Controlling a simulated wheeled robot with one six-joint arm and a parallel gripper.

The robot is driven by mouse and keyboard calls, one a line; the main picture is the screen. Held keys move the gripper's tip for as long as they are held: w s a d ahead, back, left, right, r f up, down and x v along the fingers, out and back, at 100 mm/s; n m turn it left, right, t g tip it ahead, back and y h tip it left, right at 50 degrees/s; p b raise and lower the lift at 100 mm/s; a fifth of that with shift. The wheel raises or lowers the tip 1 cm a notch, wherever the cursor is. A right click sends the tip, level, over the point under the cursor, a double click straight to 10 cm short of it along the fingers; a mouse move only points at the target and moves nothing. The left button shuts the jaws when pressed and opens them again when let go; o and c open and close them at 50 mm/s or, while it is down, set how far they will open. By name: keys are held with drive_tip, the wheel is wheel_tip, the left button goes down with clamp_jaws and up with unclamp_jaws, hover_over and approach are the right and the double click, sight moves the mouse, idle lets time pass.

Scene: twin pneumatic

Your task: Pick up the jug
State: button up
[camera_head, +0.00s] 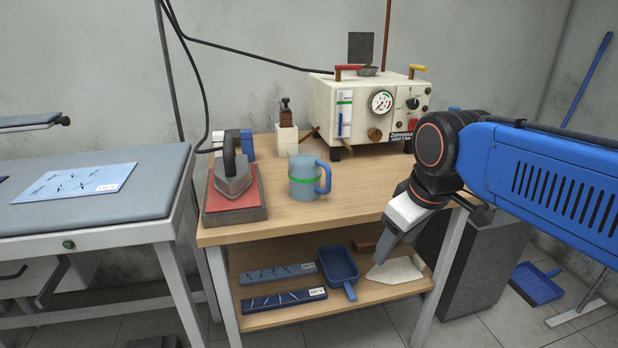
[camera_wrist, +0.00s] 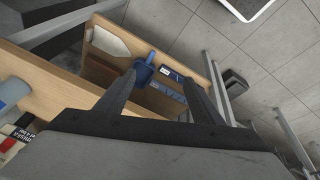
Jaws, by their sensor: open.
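The jug (camera_head: 303,180) is blue-grey with a green band and a blue handle on its right side. It stands upright near the middle of the wooden table top (camera_head: 350,195). My gripper (camera_head: 387,239) hangs to the right of the jug and lower, in front of the table's right part, pointing down. In the wrist view my gripper (camera_wrist: 160,92) has its two dark fingers spread wide with nothing held between them.
An iron (camera_head: 231,178) on a red pad stands left of the jug. A cream boiler with a gauge (camera_head: 365,105) stands behind right. A small white container (camera_head: 286,138) is behind the jug. The lower shelf holds a blue scoop (camera_head: 338,266).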

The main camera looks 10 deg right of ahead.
drive_tip(key=w+a+r+n+g, duration=0.2)
drive_tip(key=w+a+r+n, duration=0.1)
drive_tip(key=w+r+n, duration=0.65)
wheel_tip(320, 180, up, 9)
drive_tip(key=n+g, duration=0.1)
drive_tip(key=n, duration=0.7)
hover_over(311, 176)
drive_tip(key=s+d, duration=0.2)
drive_tip(key=d, duration=0.1)
drive_tip(key=f, duration=1.7)
drive_tip(key=shift+w+f, duration=0.15)
drive_tip(key=shift+w, duration=0.2)
clamp_jaws()
